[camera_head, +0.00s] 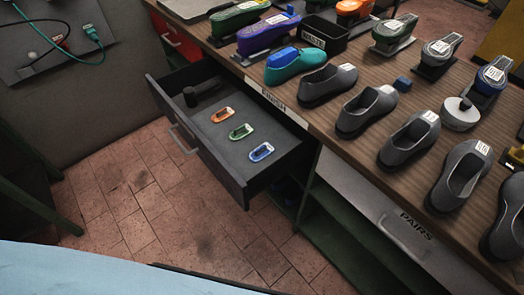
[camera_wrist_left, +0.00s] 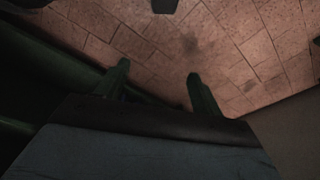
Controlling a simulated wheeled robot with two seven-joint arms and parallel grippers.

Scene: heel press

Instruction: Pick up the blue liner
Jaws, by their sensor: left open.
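The blue liner (camera_head: 262,152) lies flat in the open drawer (camera_head: 247,185), nearest the drawer's front right corner. It is a small shoe-shaped piece with a blue rim and a pale border. A green liner (camera_head: 241,131) and an orange liner (camera_head: 222,114) lie in a row behind it. Nothing covers the blue liner. Neither gripper shows in the head view. My right gripper is not in view.
A dark block (camera_head: 190,97) lies at the drawer's back left. The tiled floor before the drawer is clear.

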